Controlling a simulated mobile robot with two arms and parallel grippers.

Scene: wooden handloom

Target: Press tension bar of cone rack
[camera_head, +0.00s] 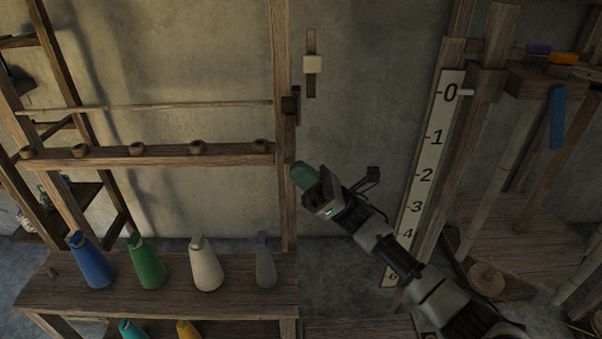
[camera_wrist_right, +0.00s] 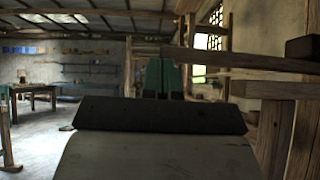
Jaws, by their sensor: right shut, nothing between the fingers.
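The cone rack is a wooden frame at the left of the head view. A thin pale bar (camera_head: 150,107) runs level across it and ends at a dark block (camera_head: 289,104) on the right post (camera_head: 282,60). I take this thin bar as the tension bar. My right gripper (camera_head: 303,176), with green fingers, is shut and empty, just right of the post and lower than the bar. It appears apart from the bar. In the right wrist view the green fingers (camera_wrist_right: 163,76) are together, with wooden beams (camera_wrist_right: 250,60) to their right. My left gripper is not in view.
A thicker rail (camera_head: 165,153) with several round knobs lies below the bar. Blue, green, cream and grey cones (camera_head: 206,265) stand on the shelf (camera_head: 150,298). A pale slider (camera_head: 312,65) is on the wall.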

